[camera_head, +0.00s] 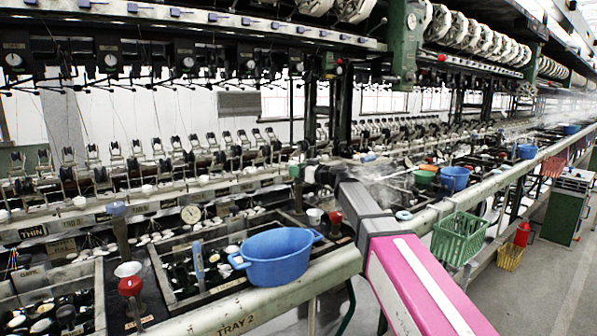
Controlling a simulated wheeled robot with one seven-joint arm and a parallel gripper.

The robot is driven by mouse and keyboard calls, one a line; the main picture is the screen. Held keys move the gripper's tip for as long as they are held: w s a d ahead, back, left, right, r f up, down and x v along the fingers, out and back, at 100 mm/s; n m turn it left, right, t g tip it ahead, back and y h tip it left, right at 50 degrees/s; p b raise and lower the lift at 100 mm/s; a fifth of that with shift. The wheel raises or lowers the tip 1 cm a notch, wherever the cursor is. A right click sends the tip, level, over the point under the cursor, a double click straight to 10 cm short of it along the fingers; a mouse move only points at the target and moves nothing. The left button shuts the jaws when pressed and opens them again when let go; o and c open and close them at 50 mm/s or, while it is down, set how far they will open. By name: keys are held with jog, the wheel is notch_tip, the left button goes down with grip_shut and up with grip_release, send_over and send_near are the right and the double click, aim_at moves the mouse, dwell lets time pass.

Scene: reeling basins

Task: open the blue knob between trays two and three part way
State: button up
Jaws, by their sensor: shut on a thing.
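The blue knob (295,171) between trays two and three looks teal and small on top of a post (298,195). My gripper (304,173), dark at the end of my pink arm, reaches it from the right and is shut on it. The fingers are small and dark here, and the knob's turn cannot be made out. Tray two (215,291) lies to the left, with a blue tub (277,257) at its front. Tray three is largely hidden behind my arm.
Beside the post stand a white funnel (314,216) and a red knob (335,218). Another blue knob (117,209) tops a post left of tray two. A front rail (220,313) runs along the trays.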

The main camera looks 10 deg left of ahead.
jog(key=n+g, duration=0.2)
jog(key=g, duration=0.1)
jog(key=n+g+y, duration=0.1)
jog(key=n+g, duration=0.1)
jog(key=g, duration=0.1)
jog(key=shift+w+g, duration=0.2)
jog(key=shift+g, duration=0.2)
jog(key=shift+s+n+g, duration=0.2)
jog(key=shift+n+g, duration=1.3)
jog(key=shift+g, duration=0.8)
jog(key=o, duration=0.9)
jog(key=v, duration=1)
jog(key=shift+d, duration=0.4)
jog(key=shift+w, duration=0.1)
